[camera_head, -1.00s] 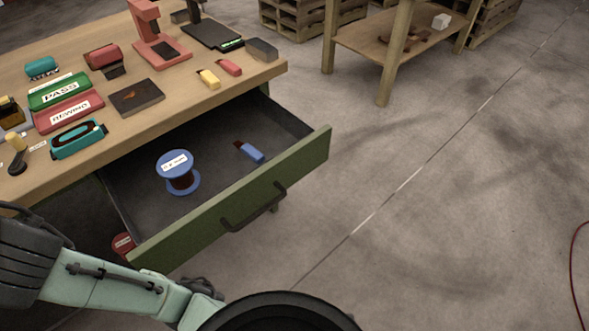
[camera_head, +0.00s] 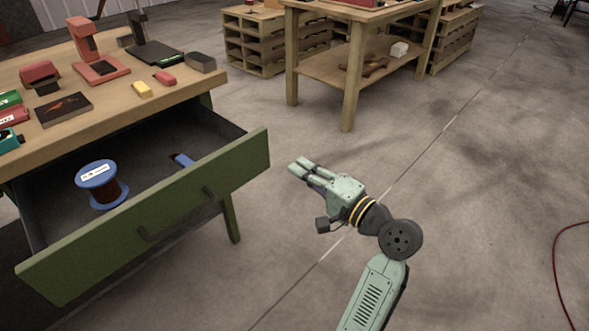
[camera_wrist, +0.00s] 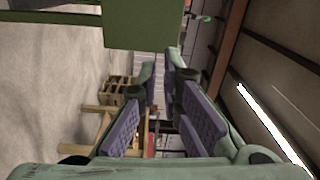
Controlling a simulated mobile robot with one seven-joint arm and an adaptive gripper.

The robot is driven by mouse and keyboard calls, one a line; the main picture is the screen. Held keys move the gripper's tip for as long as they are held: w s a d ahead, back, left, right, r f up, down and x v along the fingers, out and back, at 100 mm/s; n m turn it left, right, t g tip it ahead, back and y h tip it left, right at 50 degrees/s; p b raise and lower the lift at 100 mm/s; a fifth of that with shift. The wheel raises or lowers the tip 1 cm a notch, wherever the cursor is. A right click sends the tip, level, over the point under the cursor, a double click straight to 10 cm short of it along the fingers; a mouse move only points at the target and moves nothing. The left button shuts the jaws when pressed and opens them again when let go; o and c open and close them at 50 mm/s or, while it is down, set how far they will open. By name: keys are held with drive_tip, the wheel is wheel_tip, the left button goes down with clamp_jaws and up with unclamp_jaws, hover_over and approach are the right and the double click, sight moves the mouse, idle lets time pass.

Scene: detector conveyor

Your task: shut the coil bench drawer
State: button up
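The coil bench drawer (camera_head: 225,172) is pulled out from the wooden-topped bench (camera_head: 130,111), with its green front facing me and a dark bar handle (camera_head: 172,222) on it. Inside it are a blue-flanged coil spool (camera_head: 97,173) and a small blue item (camera_head: 184,160), partly hidden by the front. My gripper (camera_head: 297,168) is just right of the drawer front's right end in the picture, apart from it and empty. In the wrist view its purple-padded fingers (camera_wrist: 163,95) have a gap between them. A green panel, apparently the drawer front (camera_wrist: 143,24), shows at the top there.
The bench top carries a red stand (camera_head: 98,68), a dark tablet-like item (camera_head: 155,54) and small blocks. A second wooden table (camera_head: 348,100) and pallets (camera_head: 262,45) stand behind. The floor to the right is open, with a red cable (camera_head: 556,270) at the far right.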

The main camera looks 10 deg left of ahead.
sight(261, 153)
drive_tip(key=shift+m, duration=0.5)
drive_tip(key=s+d+f, duration=0.1)
drive_tip(key=d+f, duration=0.1)
drive_tip(key=shift+s+d+f, duration=0.25)
drive_tip(key=shift+s+f, duration=0.05)
drive_tip(key=shift+s, duration=0.1)
clamp_jaws()
drive_tip(key=p+x, duration=0.2)
drive_tip(key=x, duration=1.1)
drive_tip(key=shift+w+a, duration=0.2)
drive_tip(key=shift+a, duration=0.2)
drive_tip(key=shift+w+a, duration=0.3)
drive_tip(key=shift+a, duration=0.15)
drive_tip(key=x, duration=1.8)
drive_tip(key=b+x, duration=0.1)
drive_tip(key=x, duration=0.8)
drive_tip(key=shift+a+f, duration=0.25)
drive_tip(key=shift+f, duration=0.1)
drive_tip(key=shift+w+a, duration=0.25)
drive_tip(key=shift+a, duration=0.1)
drive_tip(key=shift+r, duration=0.2)
drive_tip(key=shift+r, duration=0.15)
